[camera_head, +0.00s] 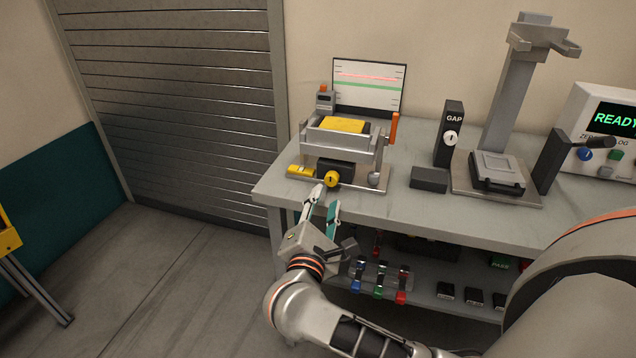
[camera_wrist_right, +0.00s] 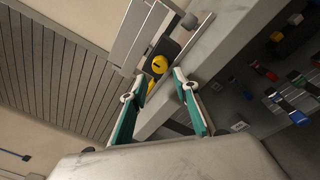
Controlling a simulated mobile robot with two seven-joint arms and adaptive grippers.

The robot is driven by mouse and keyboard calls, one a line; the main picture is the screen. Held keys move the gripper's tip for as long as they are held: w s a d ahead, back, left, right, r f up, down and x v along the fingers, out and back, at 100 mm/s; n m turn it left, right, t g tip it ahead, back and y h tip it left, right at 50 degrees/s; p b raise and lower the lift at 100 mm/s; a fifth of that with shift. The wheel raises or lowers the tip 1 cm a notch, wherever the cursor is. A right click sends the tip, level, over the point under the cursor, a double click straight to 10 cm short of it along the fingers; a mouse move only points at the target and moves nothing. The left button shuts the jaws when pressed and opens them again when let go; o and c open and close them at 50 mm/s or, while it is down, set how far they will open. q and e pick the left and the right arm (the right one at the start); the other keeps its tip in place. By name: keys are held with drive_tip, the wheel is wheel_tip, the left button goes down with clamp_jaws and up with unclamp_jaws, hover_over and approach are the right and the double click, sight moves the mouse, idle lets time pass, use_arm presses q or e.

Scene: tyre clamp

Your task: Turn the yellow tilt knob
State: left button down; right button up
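The yellow tilt knob (camera_head: 331,179) is a round yellow dial on a dark block at the front of the clamp device (camera_head: 341,146) on the bench. It also shows in the right wrist view (camera_wrist_right: 159,65), ahead of the fingers. My right gripper (camera_head: 322,204) is open and empty, just in front of and below the knob at the bench's front edge. In the right wrist view its fingers (camera_wrist_right: 163,92) stand apart with the knob beyond their tips, slightly left of centre. In the head view one finger comes close to the knob; I cannot tell whether it touches. My left gripper is not in view.
On the bench (camera_head: 416,214) stand a black GAP post (camera_head: 452,130) with a white knob, a grey stand (camera_head: 512,95) and a READY display box (camera_head: 605,125). A yellow level (camera_head: 300,171) lies left of the knob. A lower shelf holds coloured clamps (camera_head: 380,280).

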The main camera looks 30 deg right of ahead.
sight(332, 182)
drive_tip(key=x, duration=0.7)
drive_tip(key=shift+w+d, duration=0.2)
drive_tip(key=shift+d, duration=0.1)
drive_tip(key=shift+c, duration=0.4)
drive_tip(key=c, duration=0.7)
